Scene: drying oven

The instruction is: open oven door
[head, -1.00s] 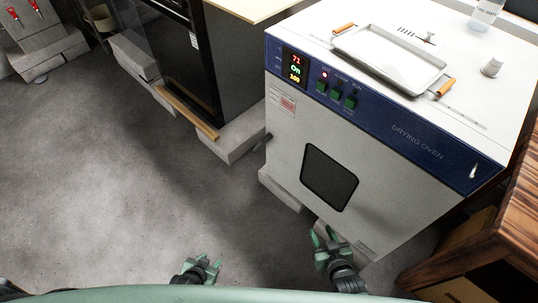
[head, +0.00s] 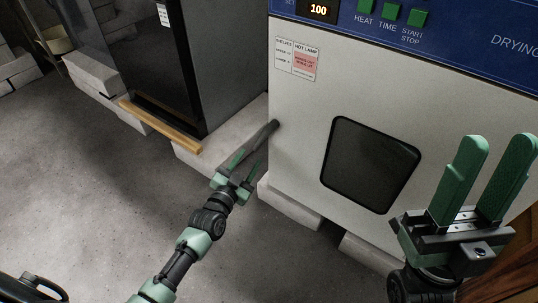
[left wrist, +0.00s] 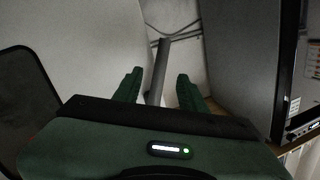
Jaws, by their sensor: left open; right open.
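The drying oven's white door (head: 300,110) has a dark square window (head: 370,165) and looks shut. A dark grey bar handle (head: 264,133) sticks out at the door's left edge. My left gripper (head: 246,164) is open at the handle's near end. In the left wrist view the handle (left wrist: 160,62) runs between the two green fingers of the left gripper (left wrist: 157,82), with room on both sides; I cannot tell whether it touches either. My right gripper (head: 492,165) is open and empty, in front of the door's right part.
A blue control panel (head: 465,35) runs above the door. A dark cabinet (head: 150,60) with a wooden strip (head: 160,125) at its foot stands to the left. Pale blocks (head: 290,203) lie under the oven. The floor (head: 120,200) at left is clear.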

